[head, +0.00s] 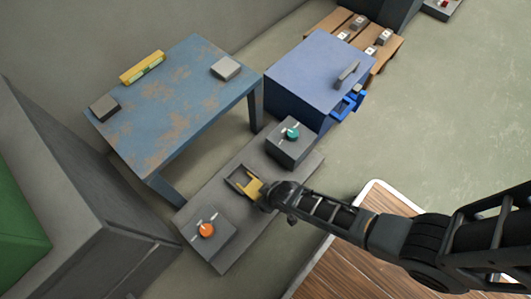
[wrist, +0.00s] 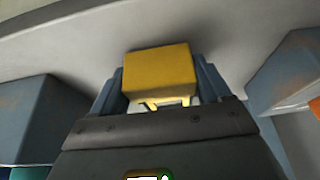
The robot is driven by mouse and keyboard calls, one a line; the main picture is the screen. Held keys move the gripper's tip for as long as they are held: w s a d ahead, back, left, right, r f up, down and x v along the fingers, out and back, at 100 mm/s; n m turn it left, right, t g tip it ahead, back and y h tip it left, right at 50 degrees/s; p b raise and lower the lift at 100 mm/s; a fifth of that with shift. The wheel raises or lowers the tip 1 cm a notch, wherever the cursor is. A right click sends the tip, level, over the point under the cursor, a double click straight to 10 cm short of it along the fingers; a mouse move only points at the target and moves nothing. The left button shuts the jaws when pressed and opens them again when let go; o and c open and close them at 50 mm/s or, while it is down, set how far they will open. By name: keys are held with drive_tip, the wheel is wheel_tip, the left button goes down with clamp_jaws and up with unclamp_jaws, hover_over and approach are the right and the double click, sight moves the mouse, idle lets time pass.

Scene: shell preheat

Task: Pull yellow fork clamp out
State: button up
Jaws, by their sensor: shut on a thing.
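The yellow fork clamp (head: 250,186) is at a dark open holder (head: 236,174) on the low grey platform (head: 228,252). My gripper (head: 262,194) is at the clamp's right side, with the arm reaching in from the lower right. In the wrist view the clamp's yellow block (wrist: 160,74) sits between the two blue-grey fingers of my gripper (wrist: 161,88), which are shut on it. Two yellow prongs show below the block. How far the clamp sits in the holder cannot be told.
A worn blue table (head: 180,90) stands behind, a blue cabinet (head: 312,75) at upper right.

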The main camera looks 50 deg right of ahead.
drive_tip(key=s+p, duration=0.1)
drive_tip(key=s, duration=0.3)
drive_tip(key=shift+s+r+p, duration=0.1)
drive_tip(key=shift+s+p, duration=0.15)
drive_tip(key=shift+p, duration=0.1)
drive_tip(key=shift+s, duration=0.35)
drive_tip(key=o, duration=1.4)
drive_tip(key=shift+w, duration=0.1)
drive_tip(key=p+v, duration=0.4)
drive_tip(key=v, duration=0.3)
drive_tip(key=shift+s+r, duration=0.25)
